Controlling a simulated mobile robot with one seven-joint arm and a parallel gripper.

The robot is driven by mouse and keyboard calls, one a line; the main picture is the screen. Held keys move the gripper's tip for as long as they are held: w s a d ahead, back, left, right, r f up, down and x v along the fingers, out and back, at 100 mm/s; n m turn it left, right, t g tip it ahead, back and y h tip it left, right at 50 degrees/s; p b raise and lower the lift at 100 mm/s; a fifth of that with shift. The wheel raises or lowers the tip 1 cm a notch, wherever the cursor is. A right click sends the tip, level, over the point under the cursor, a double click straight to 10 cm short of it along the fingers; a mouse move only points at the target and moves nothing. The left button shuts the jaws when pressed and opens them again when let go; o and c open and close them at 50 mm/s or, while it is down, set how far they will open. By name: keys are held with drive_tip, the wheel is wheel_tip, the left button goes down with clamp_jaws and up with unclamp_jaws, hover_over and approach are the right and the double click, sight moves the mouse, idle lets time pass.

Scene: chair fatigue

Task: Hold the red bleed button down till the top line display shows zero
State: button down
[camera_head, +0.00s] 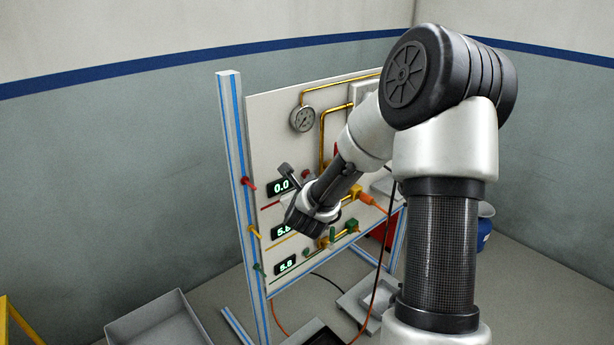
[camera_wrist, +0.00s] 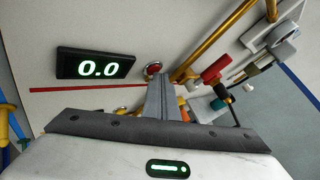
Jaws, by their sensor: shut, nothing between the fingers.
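The top line display (camera_head: 281,187) reads 0.0 on the panel's left side. In the wrist view the same display (camera_wrist: 96,65) also reads 0.0, with a red line beneath it. The red bleed button (camera_wrist: 153,69), in a silver ring, sits just right of the display. My gripper (camera_wrist: 160,78) is shut and empty, its fingertips right at the button's lower right edge. I cannot tell whether they touch or press it. In the head view my gripper (camera_head: 285,201) is against or close to the panel, and the button is hidden behind it.
Lower displays read about 5.8 (camera_head: 285,265); the middle one is partly covered by my gripper. A gauge (camera_head: 303,119) and yellow pipes are above. A red-handled valve (camera_wrist: 214,70) is right of the fingers. A grey tray (camera_head: 158,322) lies at lower left.

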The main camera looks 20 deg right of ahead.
drive_tip(key=shift+s, duration=0.1)
drive_tip(key=shift+s+d+b, duration=0.25)
drive_tip(key=shift+s+b, duration=0.15)
drive_tip(key=shift+s, duration=0.2)
drive_tip(key=s, duration=0.1)
drive_tip(key=s+d, duration=0.1)
drive_tip(key=s, duration=0.1)
drive_tip(key=s+b, duration=0.1)
drive_tip(key=shift+s+d, duration=0.35)
drive_tip(key=shift+s, duration=0.05)
idle(0.4)
